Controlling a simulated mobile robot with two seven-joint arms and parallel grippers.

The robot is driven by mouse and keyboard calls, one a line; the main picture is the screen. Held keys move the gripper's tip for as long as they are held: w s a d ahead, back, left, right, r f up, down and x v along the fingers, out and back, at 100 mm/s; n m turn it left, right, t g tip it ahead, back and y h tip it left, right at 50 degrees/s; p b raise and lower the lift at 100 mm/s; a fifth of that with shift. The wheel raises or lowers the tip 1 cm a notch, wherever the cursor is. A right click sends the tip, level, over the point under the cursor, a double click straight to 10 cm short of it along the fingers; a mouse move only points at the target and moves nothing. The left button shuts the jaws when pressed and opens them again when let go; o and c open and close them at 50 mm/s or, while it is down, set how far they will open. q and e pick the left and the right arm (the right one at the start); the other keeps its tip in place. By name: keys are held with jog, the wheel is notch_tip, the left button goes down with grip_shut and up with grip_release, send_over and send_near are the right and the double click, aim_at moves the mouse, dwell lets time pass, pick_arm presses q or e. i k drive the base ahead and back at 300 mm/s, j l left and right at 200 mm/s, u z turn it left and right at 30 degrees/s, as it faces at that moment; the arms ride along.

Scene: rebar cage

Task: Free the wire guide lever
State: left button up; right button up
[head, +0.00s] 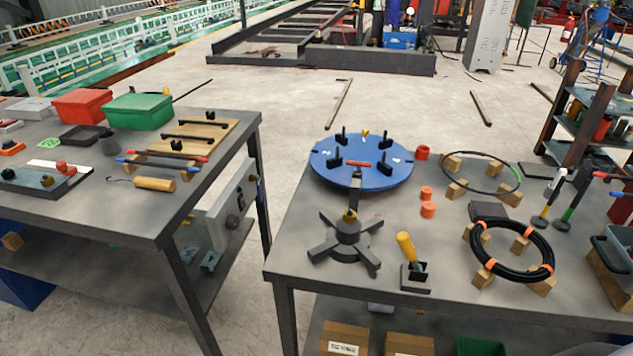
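A lever with a yellow handle (405,244) rises from a small dark bracket (415,277) near the front edge of the right table. The handle leans to the left; I take it for the wire guide lever, though no label shows. Behind it to the left stands a dark cross-shaped base (347,240) with an upright arm and a yellow part. That arm reaches towards a blue round plate (372,178) carrying several black clamps. I cannot tell what holds the lever. Neither of my grippers shows in the head view.
A coil of black wire (511,250) with orange ties rests on wood blocks to the right. A thinner ring (480,172) lies behind it. Orange cylinders (427,209) stand between. The left table (90,205) holds boxes and tools; a floor gap separates the tables.

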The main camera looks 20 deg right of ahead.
aim_at(402, 239)
jog(key=z, duration=1.25)
